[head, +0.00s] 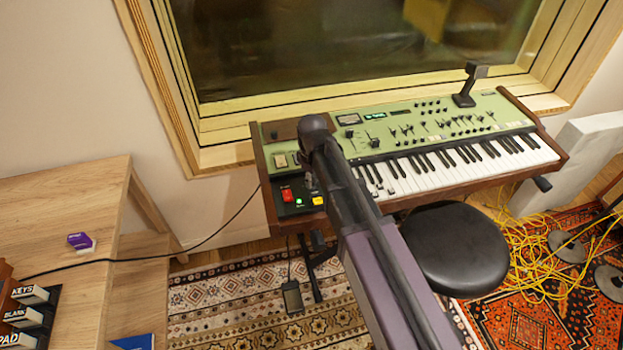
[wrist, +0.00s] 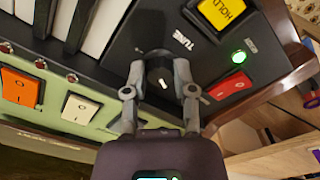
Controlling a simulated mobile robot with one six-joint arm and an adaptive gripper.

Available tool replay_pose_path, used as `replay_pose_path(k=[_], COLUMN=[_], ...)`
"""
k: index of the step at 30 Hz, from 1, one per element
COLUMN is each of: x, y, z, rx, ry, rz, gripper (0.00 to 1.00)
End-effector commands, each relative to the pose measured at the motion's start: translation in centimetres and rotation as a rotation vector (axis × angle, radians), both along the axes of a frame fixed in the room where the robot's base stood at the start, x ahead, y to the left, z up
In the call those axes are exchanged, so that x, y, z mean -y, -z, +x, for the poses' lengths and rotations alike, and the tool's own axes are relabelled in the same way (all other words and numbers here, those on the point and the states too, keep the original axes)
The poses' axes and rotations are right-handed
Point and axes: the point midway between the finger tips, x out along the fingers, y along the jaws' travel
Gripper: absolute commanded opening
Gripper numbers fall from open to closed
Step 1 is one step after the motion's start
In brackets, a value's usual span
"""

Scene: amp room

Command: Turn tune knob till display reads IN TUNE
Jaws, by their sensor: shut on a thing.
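The tune knob (wrist: 158,74) is black with a white pointer line and sits on the synthesizer's dark panel beside the printed word TUNE (wrist: 184,41). My gripper (wrist: 162,84) is shut on the knob, one finger on each side of it. In the head view my arm covers the knob and most of the gripper. The green keyboard synthesizer (head: 403,120) stands under the window. Its small display (head: 375,115) glows cyan on the top panel; the text is too small to read for certain.
Close to the knob are a yellow HOLD button (wrist: 222,16), a lit green lamp (wrist: 238,58) and a red switch (wrist: 231,84). Orange (wrist: 20,86) and white (wrist: 80,109) switches lie to the left. A black stool (head: 453,248) stands before the keys.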

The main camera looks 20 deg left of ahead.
Motion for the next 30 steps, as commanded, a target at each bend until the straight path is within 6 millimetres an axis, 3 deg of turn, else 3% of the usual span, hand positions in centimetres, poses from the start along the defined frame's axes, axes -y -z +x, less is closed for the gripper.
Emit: replay_pose_path(k=[3,4,7,22,28,30], x=[-0.4,-0.4,-0.4,0.3,2.6,4.0], y=[0.0,0.0,0.0,-0.3,-1.5,-1.0], z=[-0.1,-0.1,-0.1,0.0,0.3,0.4], rx=[-0.003,-0.003,-0.003,-0.003,-0.003,-0.003], ry=[-0.003,-0.003,-0.002,0.012,0.078,0.119], rz=[0.010,0.010,0.009,0.004,0.004,0.003], gripper=[0.00,0.38,0.67,0.69,0.69,0.69])
